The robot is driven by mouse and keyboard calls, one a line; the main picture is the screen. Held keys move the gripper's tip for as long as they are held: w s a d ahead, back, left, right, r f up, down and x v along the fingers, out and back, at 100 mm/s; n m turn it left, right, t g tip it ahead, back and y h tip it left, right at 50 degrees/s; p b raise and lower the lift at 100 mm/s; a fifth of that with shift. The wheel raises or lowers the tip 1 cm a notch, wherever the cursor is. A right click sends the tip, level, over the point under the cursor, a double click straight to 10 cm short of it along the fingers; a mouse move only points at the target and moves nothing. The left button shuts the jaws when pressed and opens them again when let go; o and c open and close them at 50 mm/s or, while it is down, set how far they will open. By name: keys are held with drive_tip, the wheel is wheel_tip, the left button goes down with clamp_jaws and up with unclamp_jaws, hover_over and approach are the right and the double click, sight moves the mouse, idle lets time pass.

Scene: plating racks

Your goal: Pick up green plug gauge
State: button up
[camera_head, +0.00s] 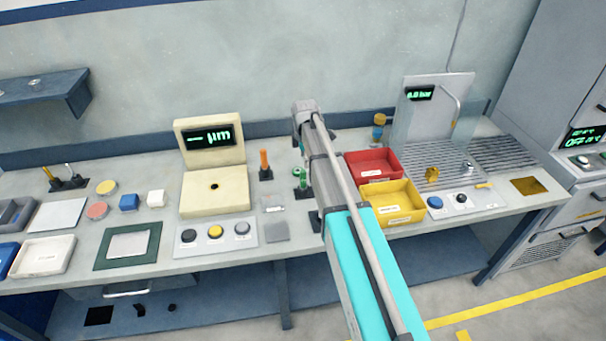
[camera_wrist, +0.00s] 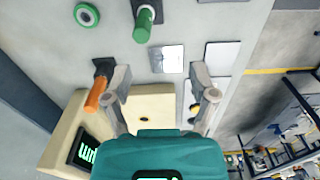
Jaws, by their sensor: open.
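The green plug gauge (camera_wrist: 144,24) stands in a dark holder at the top of the wrist view, its green handle clear of anything. In the head view the green plug gauge (camera_head: 303,177) shows just left of my arm, partly hidden by it. My gripper (camera_wrist: 160,86) is open and empty, its two grey fingers spread wide. In the wrist view the gauge lies beyond the fingertips, apart from them. In the head view the fingers are hidden behind my arm.
An orange-handled gauge (camera_wrist: 97,95) stands close beside the left finger in the wrist view. A green ring (camera_wrist: 87,14) lies near the green gauge. The cream display unit (camera_head: 214,190) stands to the left, red (camera_head: 372,167) and yellow (camera_head: 398,203) bins to the right.

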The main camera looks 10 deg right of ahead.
sight(303, 178)
drive_tip(key=w+r+n, duration=0.1)
drive_tip(key=w+n+p, duration=0.1)
drive_tip(key=w, duration=0.1)
drive_tip(key=shift+r, duration=0.4)
drive_tip(key=shift+f, duration=0.1)
wheel_tip(303, 178, down, 8)
drive_tip(key=b, duration=0.8)
drive_tip(key=shift+f+b, duration=0.25)
drive_tip(key=shift+b, duration=0.05)
drive_tip(key=shift+f, duration=0.1)
drive_tip(key=f+b, duration=0.3)
drive_tip(key=shift+s, duration=0.3)
drive_tip(key=shift+f+b, duration=1)
drive_tip(key=shift+b, duration=0.1)
